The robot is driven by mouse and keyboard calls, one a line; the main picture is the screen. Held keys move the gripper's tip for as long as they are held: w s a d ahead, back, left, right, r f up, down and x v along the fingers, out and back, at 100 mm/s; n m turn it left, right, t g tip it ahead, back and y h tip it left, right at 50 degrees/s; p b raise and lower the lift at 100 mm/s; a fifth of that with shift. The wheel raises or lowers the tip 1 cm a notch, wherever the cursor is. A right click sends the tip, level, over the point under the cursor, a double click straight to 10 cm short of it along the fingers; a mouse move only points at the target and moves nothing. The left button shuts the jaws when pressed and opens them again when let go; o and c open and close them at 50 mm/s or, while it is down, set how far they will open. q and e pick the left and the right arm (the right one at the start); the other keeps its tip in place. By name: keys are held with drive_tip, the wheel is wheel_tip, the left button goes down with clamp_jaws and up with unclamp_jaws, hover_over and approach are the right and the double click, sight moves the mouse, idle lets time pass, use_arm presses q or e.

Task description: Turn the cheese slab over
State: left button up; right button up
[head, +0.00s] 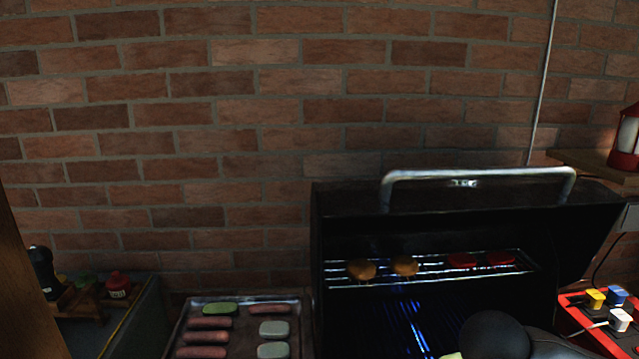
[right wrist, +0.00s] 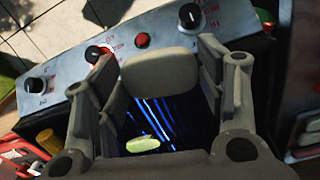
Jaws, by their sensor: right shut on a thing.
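My right gripper (right wrist: 158,80) is shut on a pale grey-beige slab with rounded corners, which I take to be the cheese slab (right wrist: 160,75). The slab sits between the two fingers, above the dark grill grate (right wrist: 172,112). In the head view the slab and the right gripper's fingers are hidden; a dark rounded part of my right arm shows at the bottom. My left gripper is in neither view.
A light green slice (right wrist: 142,144) lies on the grate; its edge also shows in the head view (head: 452,355). The grill's front panel (right wrist: 165,48) carries knobs. A tray (head: 180,325) of sausages and pale slabs stands left. Buns and red slices lie on the upper rack (head: 430,270).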

drive_tip(key=shift+s+f+n, duration=0.1)
drive_tip(key=shift+s+n, duration=0.05)
drive_tip(key=shift+n, duration=0.35)
